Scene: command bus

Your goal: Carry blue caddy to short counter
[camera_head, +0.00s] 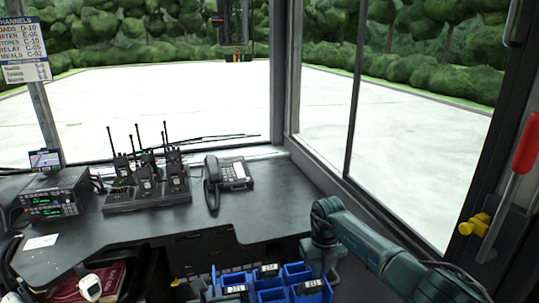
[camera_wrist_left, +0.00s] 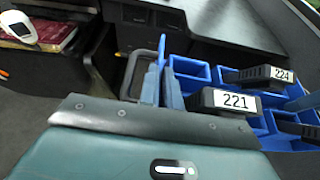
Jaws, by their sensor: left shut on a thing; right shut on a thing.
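The blue caddy (camera_head: 271,295) is at the bottom of the head view, below the front edge of the dark counter (camera_head: 155,225). It holds black blocks labelled 221, 224 and one more; the caddy (camera_wrist_left: 190,66) also fills the right of the left wrist view. My right gripper (camera_head: 318,268) is shut on the caddy's right side. My left gripper (camera_wrist_left: 163,88) is shut on the caddy's left side, by a thin upright blue part. I cannot tell which counter part is the short one.
On the counter are a radio charger rack (camera_head: 147,198), a desk phone (camera_head: 228,180), a radio unit (camera_head: 53,196) and a paper slip (camera_head: 41,242). A white handheld device (camera_head: 90,287) and a red book (camera_head: 112,277) lie at lower left. The counter's right part is bare.

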